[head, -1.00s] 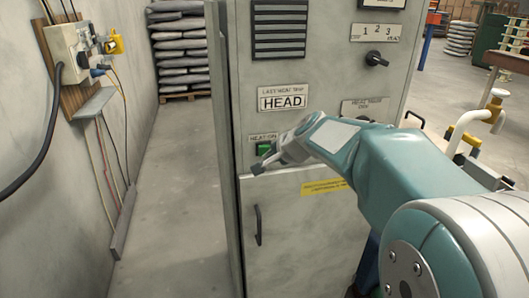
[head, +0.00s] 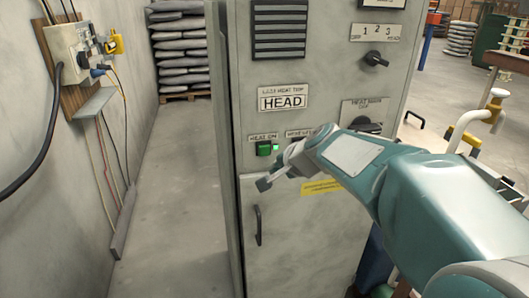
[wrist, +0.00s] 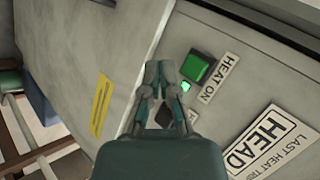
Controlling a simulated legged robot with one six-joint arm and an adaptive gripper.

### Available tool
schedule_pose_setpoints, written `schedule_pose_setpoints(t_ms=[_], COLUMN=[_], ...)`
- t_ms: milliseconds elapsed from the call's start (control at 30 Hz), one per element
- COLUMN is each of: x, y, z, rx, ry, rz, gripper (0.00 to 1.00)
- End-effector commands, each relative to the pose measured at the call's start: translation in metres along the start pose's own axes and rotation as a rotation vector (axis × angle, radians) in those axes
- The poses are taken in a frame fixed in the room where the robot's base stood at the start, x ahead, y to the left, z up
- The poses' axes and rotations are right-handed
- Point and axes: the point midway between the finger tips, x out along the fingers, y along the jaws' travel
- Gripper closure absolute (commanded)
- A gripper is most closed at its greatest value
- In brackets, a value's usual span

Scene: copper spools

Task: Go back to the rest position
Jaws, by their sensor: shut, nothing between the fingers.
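My gripper (head: 268,181) is shut and empty in front of the grey cabinet (head: 285,50), just below the green HEAT ON button (head: 263,148). The gripper also shows in the wrist view (wrist: 160,72), its fingertips together, with the green button (wrist: 196,67) to their right. A small lit green light (wrist: 185,86) is beside the button. A dark control (wrist: 188,118) is partly hidden by my gripper. I cannot tell the exact gap between the fingertips and the panel.
The cabinet has a black door handle (head: 258,225) and a selector knob (head: 376,59). A wall with a socket box (head: 75,52) is at left. Clear floor (head: 175,190) lies between wall and cabinet. Stacked sacks (head: 179,50) stand behind. A white pipe (head: 480,115) is at right.

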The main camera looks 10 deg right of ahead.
Motion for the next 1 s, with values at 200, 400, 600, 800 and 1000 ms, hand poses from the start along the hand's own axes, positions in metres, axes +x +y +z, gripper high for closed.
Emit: schedule_pose_setpoints(t_ms=[200,400,600,800,1000], x=[0.0,-0.003,-0.039,-0.086,-0.124], y=[0.0,0.001,0.022,0.071,0.129], z=[0.0,0.003,0.049,0.1,0.131], rx=[0.0,-0.016,-0.249,-0.582,-0.872], ry=[0.0,-0.003,-0.043,-0.09,-0.117], rz=[0.0,0.004,0.077,0.208,0.35], gripper=[1.0,1.0,1.0,1.0,1.0])
